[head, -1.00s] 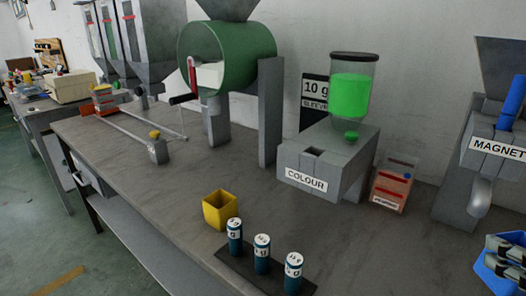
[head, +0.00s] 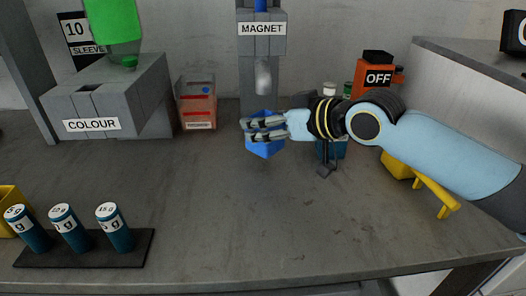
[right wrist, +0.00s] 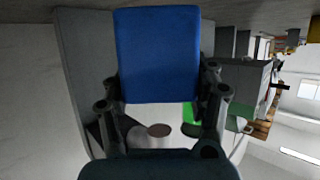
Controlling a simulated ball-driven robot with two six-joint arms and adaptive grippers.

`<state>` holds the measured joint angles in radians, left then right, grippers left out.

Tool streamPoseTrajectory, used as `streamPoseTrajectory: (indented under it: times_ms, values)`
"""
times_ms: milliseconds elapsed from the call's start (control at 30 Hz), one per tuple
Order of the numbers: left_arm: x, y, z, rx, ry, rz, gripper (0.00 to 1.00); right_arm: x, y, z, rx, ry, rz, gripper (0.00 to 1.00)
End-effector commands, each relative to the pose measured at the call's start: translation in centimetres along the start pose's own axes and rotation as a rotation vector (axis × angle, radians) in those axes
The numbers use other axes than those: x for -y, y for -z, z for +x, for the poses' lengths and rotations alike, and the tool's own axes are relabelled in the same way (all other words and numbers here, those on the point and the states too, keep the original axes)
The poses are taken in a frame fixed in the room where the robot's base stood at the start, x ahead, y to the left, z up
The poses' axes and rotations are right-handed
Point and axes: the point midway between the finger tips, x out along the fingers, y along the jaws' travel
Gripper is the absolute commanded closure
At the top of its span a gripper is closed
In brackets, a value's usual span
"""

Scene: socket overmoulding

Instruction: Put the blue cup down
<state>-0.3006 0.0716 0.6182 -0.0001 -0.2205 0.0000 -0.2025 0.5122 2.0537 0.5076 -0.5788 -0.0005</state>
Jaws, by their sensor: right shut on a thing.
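The blue cup (head: 265,150) is in my right gripper (head: 264,128), in front of the MAGNET unit in the head view. The gripper is shut on it, with its fingers across the cup. The cup also fills the upper middle of the right wrist view (right wrist: 157,55), between the two fingers (right wrist: 160,95). In the head view it appears above the grey bench (head: 220,215); I cannot tell how high. My left gripper is not in view.
The MAGNET unit (head: 262,45) stands behind the cup, with a red-brown box (head: 197,103) to its left. The COLOUR machine (head: 110,95) is further left. Weights stand on a dark base (head: 135,252) at front left. A blue-green container (head: 330,150) stands right of the gripper. The front middle bench is clear.

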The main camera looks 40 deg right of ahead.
Motion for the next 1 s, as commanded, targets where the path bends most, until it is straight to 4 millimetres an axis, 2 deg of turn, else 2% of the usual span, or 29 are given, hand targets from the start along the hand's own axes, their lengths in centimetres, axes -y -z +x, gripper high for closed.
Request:
streamPoseTrajectory:
  times_ms: [133, 333, 767, 800, 1000]
  values:
    - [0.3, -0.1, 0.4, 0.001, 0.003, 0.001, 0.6, 0.0, -0.6, 0.9, 0.0, 0.002, 0.001, 0.7]
    - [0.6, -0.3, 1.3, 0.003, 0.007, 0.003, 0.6, 0.0, -3.5, 2.1, 0.002, 0.001, 0.002, 0.7]
    - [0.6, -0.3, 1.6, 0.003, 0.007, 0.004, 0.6, 0.0, -4.0, 2.3, 0.0, 0.001, -0.002, 0.7]
    - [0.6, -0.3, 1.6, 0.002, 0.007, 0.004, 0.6, 0.0, -4.0, 2.3, 0.0, 0.0, -0.002, 0.39]
    - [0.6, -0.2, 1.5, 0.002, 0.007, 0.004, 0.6, 0.0, -4.0, 2.3, 0.0, 0.0, -0.001, 0.16]
